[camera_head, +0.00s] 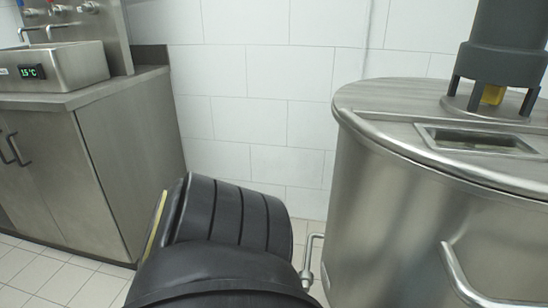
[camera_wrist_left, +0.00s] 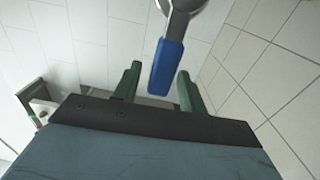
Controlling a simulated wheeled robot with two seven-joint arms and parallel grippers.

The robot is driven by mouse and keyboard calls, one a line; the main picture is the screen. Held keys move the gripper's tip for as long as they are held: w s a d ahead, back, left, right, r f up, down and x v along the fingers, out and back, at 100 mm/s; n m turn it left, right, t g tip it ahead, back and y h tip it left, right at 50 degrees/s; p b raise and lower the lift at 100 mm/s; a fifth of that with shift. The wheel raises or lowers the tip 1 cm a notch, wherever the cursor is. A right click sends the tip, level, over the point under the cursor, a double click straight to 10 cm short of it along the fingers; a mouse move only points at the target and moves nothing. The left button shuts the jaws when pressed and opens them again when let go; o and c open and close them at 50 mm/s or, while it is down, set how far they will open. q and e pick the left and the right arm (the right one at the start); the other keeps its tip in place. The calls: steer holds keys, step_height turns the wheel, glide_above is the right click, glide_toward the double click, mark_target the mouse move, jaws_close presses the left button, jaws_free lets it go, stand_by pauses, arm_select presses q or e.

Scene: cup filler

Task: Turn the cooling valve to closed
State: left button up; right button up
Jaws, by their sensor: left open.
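A valve lever with a blue handle (camera_wrist_left: 168,66) shows at the upper middle of the left wrist view. It hangs from a round grey metal fitting (camera_wrist_left: 181,7) at the top edge. My left gripper (camera_wrist_left: 158,74) has its two green fingers apart, one on each side of the blue handle. The handle's lower end appears between the fingers; I cannot tell whether it touches either one. In the head view my dark arm hides the left gripper and the blue handle. My right gripper is not in view.
A large steel tank (camera_head: 415,205) with a motor (camera_head: 503,50) on its lid stands at the right. A bent metal pipe (camera_head: 308,262) sticks out from its left side. A cabinet (camera_head: 85,170) with a basin (camera_head: 70,66) stands at the left. White tiled wall lies behind.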

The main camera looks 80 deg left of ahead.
arm_select(q)
steer(key=p+v, duration=0.2)
steer(key=v, duration=1)
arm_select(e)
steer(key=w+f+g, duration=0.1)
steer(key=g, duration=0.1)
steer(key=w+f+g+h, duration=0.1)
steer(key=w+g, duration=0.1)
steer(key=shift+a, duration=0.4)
arm_select(q)
steer(key=shift+d+p, duration=0.15)
steer(key=shift+p, duration=0.2)
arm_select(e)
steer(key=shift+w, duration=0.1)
